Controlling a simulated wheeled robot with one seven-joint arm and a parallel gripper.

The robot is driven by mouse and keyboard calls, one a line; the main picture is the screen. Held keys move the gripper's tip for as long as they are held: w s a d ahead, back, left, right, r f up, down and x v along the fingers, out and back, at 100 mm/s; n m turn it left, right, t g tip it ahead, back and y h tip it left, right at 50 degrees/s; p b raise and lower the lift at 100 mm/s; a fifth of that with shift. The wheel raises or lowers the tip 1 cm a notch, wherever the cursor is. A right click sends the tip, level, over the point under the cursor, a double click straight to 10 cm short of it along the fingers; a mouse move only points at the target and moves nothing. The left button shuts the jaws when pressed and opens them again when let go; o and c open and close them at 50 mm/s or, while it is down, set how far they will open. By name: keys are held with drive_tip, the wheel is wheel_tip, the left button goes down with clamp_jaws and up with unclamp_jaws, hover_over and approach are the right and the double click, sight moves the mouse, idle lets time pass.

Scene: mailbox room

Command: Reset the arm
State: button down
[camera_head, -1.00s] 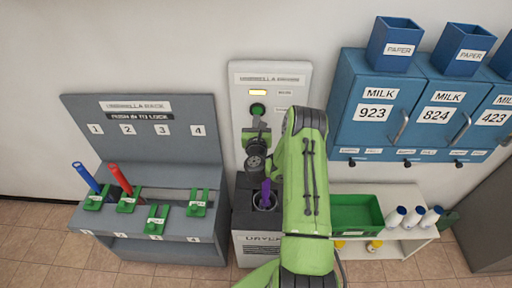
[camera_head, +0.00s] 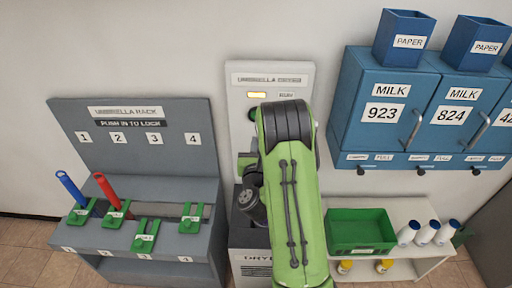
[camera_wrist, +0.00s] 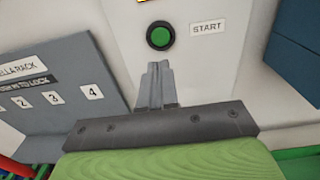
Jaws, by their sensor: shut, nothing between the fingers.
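My green arm is folded up in front of the umbrella dryer (camera_head: 240,84) in the head view and covers much of it. In the wrist view my gripper (camera_wrist: 156,68) is shut and empty, its two fingers together. Its tips lie just below the round green start button (camera_wrist: 160,37) in the picture; the gap between them cannot be judged. A START label (camera_wrist: 206,28) is to the button's right. In the head view the fingers are hidden behind my arm. The purple umbrella in the dryer is hidden now.
The grey umbrella rack (camera_head: 140,190) stands left, holding a blue umbrella (camera_head: 71,188) and a red umbrella (camera_head: 106,189). Blue milk boxes (camera_head: 384,90) hang right. Below them a white shelf (camera_head: 405,212) carries a green bin (camera_head: 358,230) and several white bottles (camera_head: 425,234).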

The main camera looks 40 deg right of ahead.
idle(0.4)
drive_tip(key=w+a+r+n+t+y+p, duration=0.1)
drive_tip(key=w+a+r+n+y, duration=0.1)
drive_tip(key=a+r+n+y, duration=0.45)
drive_tip(key=w+a+r+n+t+y+p, duration=0.1)
drive_tip(key=a+r+n+y+p, duration=0.15)
drive_tip(key=a+n, duration=0.55)
drive_tip(key=s+a+r+n+g+y+p, duration=0.1)
drive_tip(key=s+a+r+n+g+y, duration=0.25)
drive_tip(key=a+n, duration=0.6)
drive_tip(key=s+d+r+n+g+p, duration=0.1)
drive_tip(key=s+n+g, duration=0.1)
drive_tip(key=s+n, duration=0.4)
drive_tip(key=s+d+r+n+g+h+p, duration=0.1)
drive_tip(key=s+r+n+g, duration=0.1)
drive_tip(key=s+n, duration=0.4)
drive_tip(key=s+d+r+n+g+h+p, duration=0.1)
drive_tip(key=s+d+n+g+p, duration=0.1)
drive_tip(key=s+n, duration=0.5)
drive_tip(key=s+g, duration=0.1)
drive_tip(key=s, duration=0.5)
drive_tip(key=shift+r, duration=0.15)
drive_tip(key=shift+d, duration=0.15)
